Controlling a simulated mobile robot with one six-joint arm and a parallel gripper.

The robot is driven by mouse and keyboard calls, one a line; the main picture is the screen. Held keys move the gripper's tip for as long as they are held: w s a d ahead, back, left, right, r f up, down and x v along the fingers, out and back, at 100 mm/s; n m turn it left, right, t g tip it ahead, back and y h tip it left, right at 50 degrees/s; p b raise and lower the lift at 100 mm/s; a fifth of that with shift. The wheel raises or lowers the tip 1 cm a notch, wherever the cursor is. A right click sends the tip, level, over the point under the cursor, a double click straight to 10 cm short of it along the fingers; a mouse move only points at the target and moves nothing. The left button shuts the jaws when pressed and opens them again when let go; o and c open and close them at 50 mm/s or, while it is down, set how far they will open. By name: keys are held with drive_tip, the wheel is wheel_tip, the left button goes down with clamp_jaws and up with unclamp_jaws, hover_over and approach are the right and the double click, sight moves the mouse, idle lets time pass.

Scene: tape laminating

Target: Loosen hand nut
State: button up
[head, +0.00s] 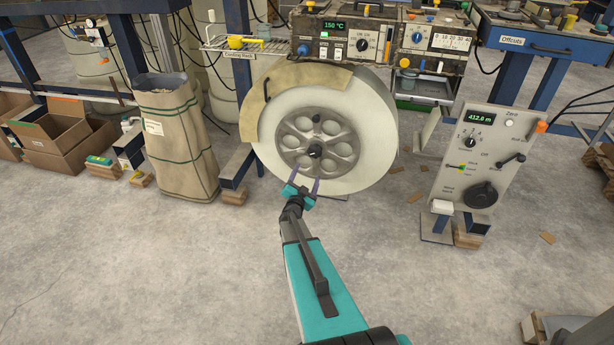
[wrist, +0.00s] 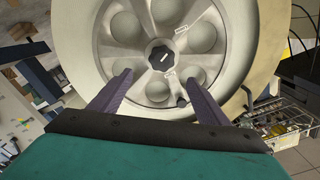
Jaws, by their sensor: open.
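The black hand nut (head: 315,151) sits at the hub of a grey wheel-like plate (head: 331,126) on the big white roll (head: 366,150). In the wrist view the hand nut (wrist: 160,57) shows as a dark lobed knob at the hub centre, ahead of and between my fingers. My gripper (head: 303,178) is open and empty, with two purple fingers pointing at the hub from just below and in front. In the wrist view my gripper (wrist: 158,82) has its fingertips apart on either side of the line to the nut. A gap to the nut seems to remain.
A tan curved guard (head: 265,105) with a black handle covers the roll's upper left. A control box (head: 345,40) stands above the roll. A grey panel (head: 487,150) with a dial stands at right, a tall paper sack (head: 178,145) at left.

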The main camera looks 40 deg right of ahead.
drive_tip(key=w+a+f+n+y, duration=0.2)
drive_tip(key=a+f+y, duration=0.15)
drive_tip(key=a, duration=0.35)
drive_tip(key=w+a+f+n+t+y, duration=0.1)
drive_tip(key=a+f+n+y, duration=0.2)
drive_tip(key=a, duration=0.4)
drive_tip(key=w+a+f+n+y, duration=0.2)
drive_tip(key=a+f, duration=0.3)
drive_tip(key=a, duration=0.2)
drive_tip(key=s+a+f+n+g+y, duration=0.1)
drive_tip(key=s+a+f+n+y, duration=0.2)
drive_tip(key=a, duration=0.5)
drive_tip(key=s+a+f+n+g+y, duration=0.1)
drive_tip(key=s+a+f+g+y, duration=0.15)
drive_tip(key=a+f, duration=0.35)
drive_tip(key=s+a+f+n+g+y, duration=0.1)
drive_tip(key=s+a+f+n+g, duration=0.15)
drive_tip(key=s+a, duration=0.5)
drive_tip(key=s+a+f+n+g+y, duration=0.1)
drive_tip(key=s+a+f+n+g, duration=0.15)
drive_tip(key=s+a, duration=0.5)
drive_tip(key=s+a+r+n+g+h, duration=0.1)
drive_tip(key=s+g, duration=0.5)
drive_tip(key=s, duration=1.4)
drive_tip(key=shift+a+r+n+g, duration=0.35)
drive_tip(key=shift+r+n, duration=0.25)
drive_tip(key=shift+n, duration=0.1)
